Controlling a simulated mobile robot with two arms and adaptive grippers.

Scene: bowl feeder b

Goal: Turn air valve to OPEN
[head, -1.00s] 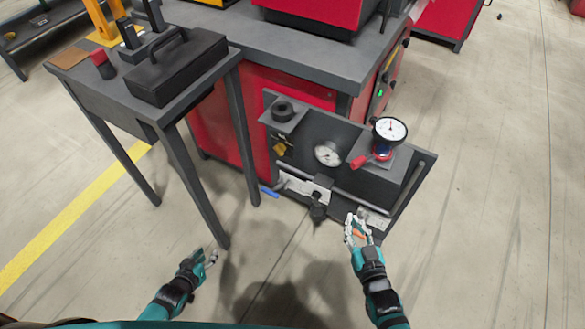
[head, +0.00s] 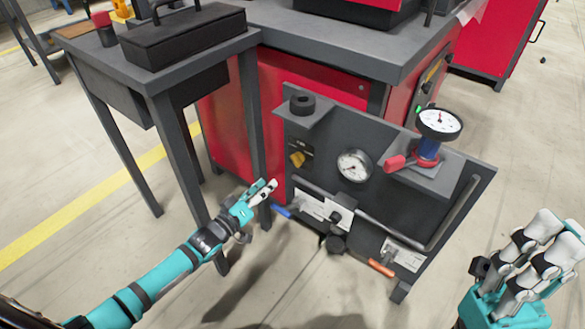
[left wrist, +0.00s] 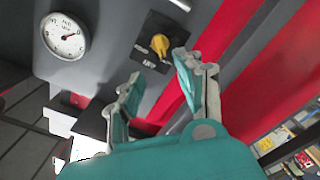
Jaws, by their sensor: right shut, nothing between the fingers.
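A dark upright panel (head: 385,195) carries a yellow rotary knob (head: 297,159) on a black label plate at its upper left. The left wrist view also shows the yellow knob (left wrist: 160,44), with lettering too small to read surely. Other handles on the panel are a red lever (head: 395,163), a blue handle (head: 282,211) and an orange handle (head: 381,267). My right gripper (head: 535,245) is shut and empty, right of the panel.
A round gauge (head: 354,166) sits right of the knob, and another gauge (head: 439,122) stands on the panel's shelf. A grey table (head: 165,78) with a black box stands left, its legs close to my left arm.

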